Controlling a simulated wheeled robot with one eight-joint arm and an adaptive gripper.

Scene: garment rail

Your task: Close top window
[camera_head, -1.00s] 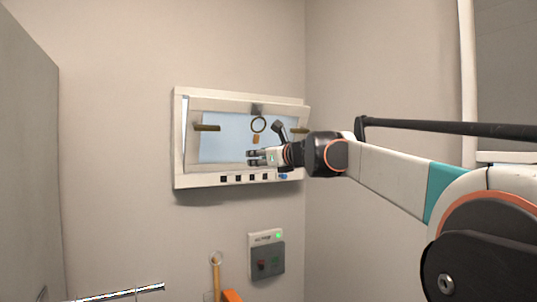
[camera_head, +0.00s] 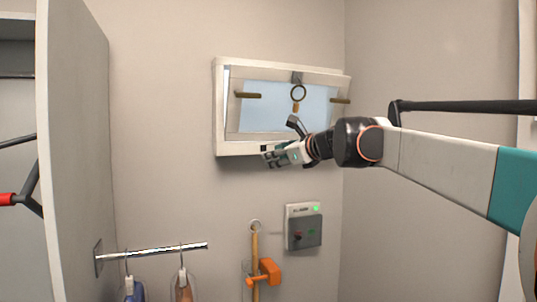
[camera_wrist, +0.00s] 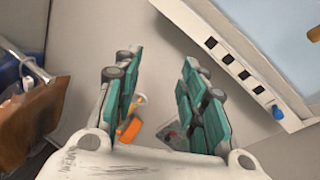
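The top window (camera_head: 278,117) is high on the wall in the head view, a pale blue pane in a white frame. Its sash is tilted out of the outer frame (camera_head: 219,110), with a gap along the left side. A ring with an orange-brown tab (camera_head: 298,95) hangs from the latch at its top middle. Two brown handles sit on the sides, the left one (camera_head: 248,95) and the right one (camera_head: 340,100). My gripper (camera_head: 268,158) is in front of the window's lower edge. In the wrist view its fingers (camera_wrist: 160,90) are apart with nothing between them.
A grey-and-white control box (camera_head: 304,232) with a green light is on the wall below. A metal rail (camera_head: 150,251) with hanging garments is lower left. An orange tool (camera_head: 265,273) hangs low in the middle. A tall panel (camera_head: 80,150) stands at the left.

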